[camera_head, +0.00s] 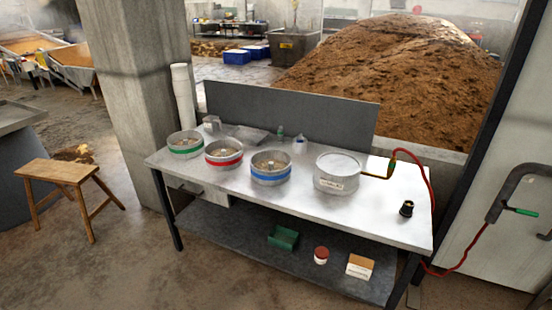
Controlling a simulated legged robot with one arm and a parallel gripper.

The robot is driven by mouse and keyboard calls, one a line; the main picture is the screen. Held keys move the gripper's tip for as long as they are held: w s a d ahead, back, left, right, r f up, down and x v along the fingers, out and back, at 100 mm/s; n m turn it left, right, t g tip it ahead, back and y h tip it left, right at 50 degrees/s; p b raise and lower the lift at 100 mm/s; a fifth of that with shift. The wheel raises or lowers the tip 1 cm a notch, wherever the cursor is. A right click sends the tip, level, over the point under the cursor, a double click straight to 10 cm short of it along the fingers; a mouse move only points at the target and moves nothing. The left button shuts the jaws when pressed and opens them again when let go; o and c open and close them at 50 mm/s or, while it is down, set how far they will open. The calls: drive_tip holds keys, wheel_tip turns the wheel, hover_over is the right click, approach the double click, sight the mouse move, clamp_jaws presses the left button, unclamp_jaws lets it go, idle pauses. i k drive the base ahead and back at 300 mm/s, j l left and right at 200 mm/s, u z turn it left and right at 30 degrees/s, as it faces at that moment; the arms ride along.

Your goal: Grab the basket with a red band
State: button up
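The basket with a red band (225,161) stands upright on the metal table. It is a round silver container with pale contents, second from the left in the row. A basket with a green band (185,150) stands to its left, and a basket with a blue band (270,176) to its right. They stand close together. My gripper is not in view.
A grey panel (300,115) backs the metal table (384,221). A wooden stool (62,172) stands at left. Floor in front is clear.

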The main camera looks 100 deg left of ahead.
sight(224, 155)
drive_tip(key=u, duration=3.65)
